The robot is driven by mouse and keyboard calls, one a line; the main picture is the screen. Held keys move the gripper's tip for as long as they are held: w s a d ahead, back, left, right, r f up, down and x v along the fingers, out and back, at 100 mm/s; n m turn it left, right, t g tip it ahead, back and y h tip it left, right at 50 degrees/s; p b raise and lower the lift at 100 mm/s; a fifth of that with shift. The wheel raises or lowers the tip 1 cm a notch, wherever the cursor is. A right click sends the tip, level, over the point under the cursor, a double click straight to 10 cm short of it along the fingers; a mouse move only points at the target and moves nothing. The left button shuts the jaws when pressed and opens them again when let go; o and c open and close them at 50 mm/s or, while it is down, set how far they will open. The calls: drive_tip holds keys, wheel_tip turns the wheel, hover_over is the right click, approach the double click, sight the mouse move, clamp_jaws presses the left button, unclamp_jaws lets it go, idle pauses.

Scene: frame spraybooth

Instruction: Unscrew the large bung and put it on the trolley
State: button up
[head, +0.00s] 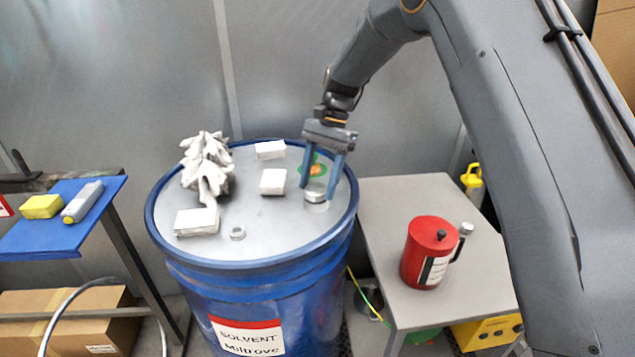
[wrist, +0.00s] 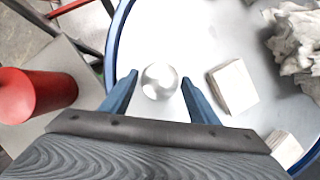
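The blue drum (head: 165,240) has a grey lid. The large bung (head: 316,197) is a round silver cap standing on the lid's right side; it also shows in the wrist view (wrist: 160,80). My gripper (head: 318,190) points down over it, open. In the wrist view, its two blue fingers (wrist: 160,98) stand on either side of the bung with a gap at each side. A smaller bung (head: 237,233) sits near the lid's front. A grey-topped stand (head: 385,210), possibly the trolley, is right of the drum; a blue-topped stand (head: 60,238) is at the left.
White blocks (head: 272,182) and a crumpled white rag or glove (head: 207,165) lie on the lid. A red can (head: 430,252) stands on the grey top, which has free room toward its back and left. A yellow block (head: 42,207) and a grey-yellow tool (head: 83,202) occupy the blue top.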

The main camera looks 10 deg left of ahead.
drive_tip(key=shift+s+r+m+y+p, duration=0.2)
drive_tip(key=shift+m+y+p, duration=0.2)
drive_tip(key=shift+m+p, duration=0.65)
drive_tip(key=shift+d+f+m+t+y+p, duration=0.15)
drive_tip(key=shift+m+t+y+p, duration=0.15)
drive_tip(key=shift+m+t+p, duration=0.65)
drive_tip(key=m+p, duration=0.1)
drive_tip(key=m, duration=0.1)
drive_tip(key=shift+s+m+p, duration=0.1)
drive_tip(key=shift+m+p, duration=0.2)
drive_tip(key=shift+m, duration=0.1)
drive_tip(key=shift+m+t+y+p, duration=0.3)
drive_tip(key=shift+m+t+p, duration=0.15)
drive_tip(key=shift+m+p, duration=0.7)
drive_tip(key=m+p, duration=0.1)
drive_tip(key=m+t+p, duration=0.1)
drive_tip(key=m, duration=0.1)
drive_tip(key=shift+s+m, duration=0.2)
drive_tip(key=shift+m, duration=0.05)
drive_tip(key=m+t, duration=0.2)
drive_tip(key=m, duration=0.3)
drive_tip(key=shift+s, duration=0.1)
drive_tip(key=shift+a+m+t+h, duration=0.1)
drive_tip(key=shift+m+t+h, duration=0.3)
drive_tip(key=shift+m, duration=0.95)
drive_tip(key=shift+a+m+t+h, duration=0.1)
drive_tip(key=shift+m+t+h, duration=0.3)
drive_tip(key=shift+m, duration=0.95)
